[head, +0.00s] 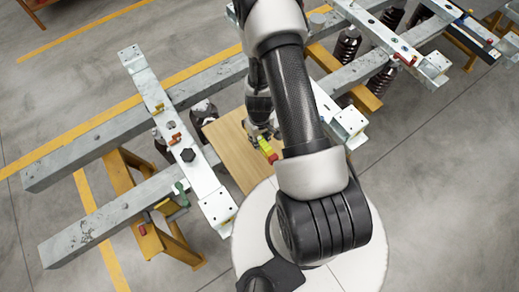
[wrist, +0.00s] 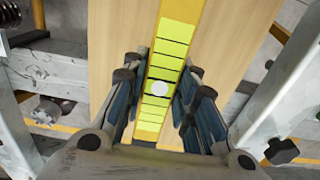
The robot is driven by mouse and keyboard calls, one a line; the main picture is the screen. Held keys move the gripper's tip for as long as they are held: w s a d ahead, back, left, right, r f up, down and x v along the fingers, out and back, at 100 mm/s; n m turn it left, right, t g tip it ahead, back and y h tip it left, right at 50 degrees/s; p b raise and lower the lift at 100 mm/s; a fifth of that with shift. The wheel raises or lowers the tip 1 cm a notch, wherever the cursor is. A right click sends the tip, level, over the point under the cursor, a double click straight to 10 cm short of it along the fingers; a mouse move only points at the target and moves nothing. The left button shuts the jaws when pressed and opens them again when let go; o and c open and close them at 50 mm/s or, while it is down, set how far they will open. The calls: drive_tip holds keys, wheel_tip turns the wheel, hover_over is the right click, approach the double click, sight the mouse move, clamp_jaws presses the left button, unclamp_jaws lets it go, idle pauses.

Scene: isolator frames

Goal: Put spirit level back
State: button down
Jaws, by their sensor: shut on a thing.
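The spirit level (wrist: 176,32) is a long yellow bar with lighter yellow-green segments and a round white spot. My gripper (wrist: 160,78) is shut on it, with dark fingers along both sides. I cannot tell whether the level touches the board. My arm hides part of the board and level.
A pale steel crosspiece (head: 190,155) with bolts lies across grey beams (head: 130,118) left of the board. Another frame (head: 385,40) with dark ribbed isolators (head: 347,46) stands to the right. Yellow trestles (head: 128,185) support the beams. Concrete floor is open at lower left.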

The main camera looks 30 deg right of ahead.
drive_tip(key=shift+f+b, duration=2.35)
drive_tip(key=shift+f, duration=0.4)
drive_tip(key=shift+r, duration=0.15)
drive_tip(key=c, duration=1.8)
unclamp_jaws()
drive_tip(key=shift+f, duration=0.25)
drive_tip(key=o, duration=0.5)
drive_tip(key=shift+r, duration=0.15)
